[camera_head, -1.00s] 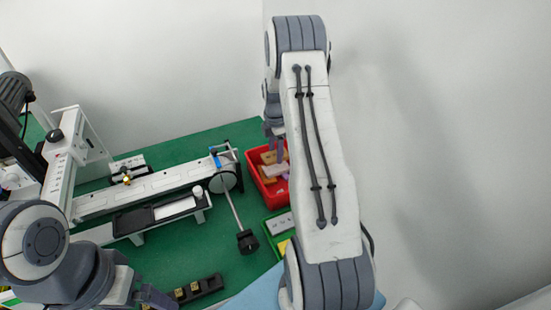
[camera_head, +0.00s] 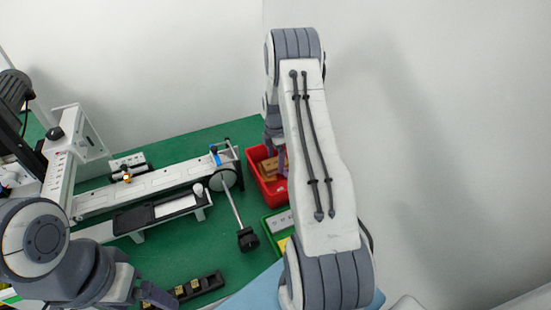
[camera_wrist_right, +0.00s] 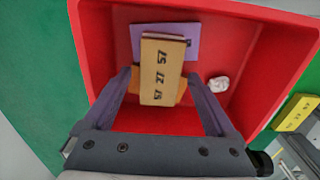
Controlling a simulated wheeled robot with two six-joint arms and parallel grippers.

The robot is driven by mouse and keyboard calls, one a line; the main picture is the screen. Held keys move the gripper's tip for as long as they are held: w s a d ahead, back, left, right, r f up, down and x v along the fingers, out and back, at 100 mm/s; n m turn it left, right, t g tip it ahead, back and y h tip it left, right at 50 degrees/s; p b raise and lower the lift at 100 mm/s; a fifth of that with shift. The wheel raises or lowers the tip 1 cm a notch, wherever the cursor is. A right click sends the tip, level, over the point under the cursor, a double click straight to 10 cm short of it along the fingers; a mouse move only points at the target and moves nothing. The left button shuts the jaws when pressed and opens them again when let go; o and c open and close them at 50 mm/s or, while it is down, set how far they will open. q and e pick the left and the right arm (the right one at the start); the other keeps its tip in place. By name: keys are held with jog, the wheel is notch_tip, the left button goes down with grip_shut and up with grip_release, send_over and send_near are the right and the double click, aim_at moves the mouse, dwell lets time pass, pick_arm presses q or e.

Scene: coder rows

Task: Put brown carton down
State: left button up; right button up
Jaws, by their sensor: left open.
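The brown carton (camera_wrist_right: 161,72), with dark markings on its face, is between the fingers of my right gripper (camera_wrist_right: 160,76) in the right wrist view. It is over or inside the red bin (camera_wrist_right: 286,52). In the head view my right gripper (camera_head: 281,160) points down into the red bin (camera_head: 271,191), partly hidden by my arm. My left gripper (camera_head: 158,296) is open at the bottom left, far from the bin.
In the bin, a purple flat piece (camera_wrist_right: 206,40), an orange piece (camera_wrist_right: 181,92) and a white crumpled item (camera_wrist_right: 218,84) lie near the carton. A green tray (camera_head: 268,236) stands beside the bin. White rail equipment (camera_head: 145,187) and a black holder (camera_head: 203,285) occupy the green table.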

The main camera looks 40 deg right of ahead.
aim_at(276, 162)
jog(key=shift+r, duration=0.2)
notch_tip(276, 162, up, 13)
jog(key=b, duration=0.1)
jog(key=shift+f, duration=0.15)
dwell(0.3)
notch_tip(276, 162, down, 13)
jog(key=shift+r+p, duration=0.1)
jog(key=shift+p, duration=0.5)
jog(key=shift+r, duration=0.4)
jog(key=shift+f, duration=0.1)
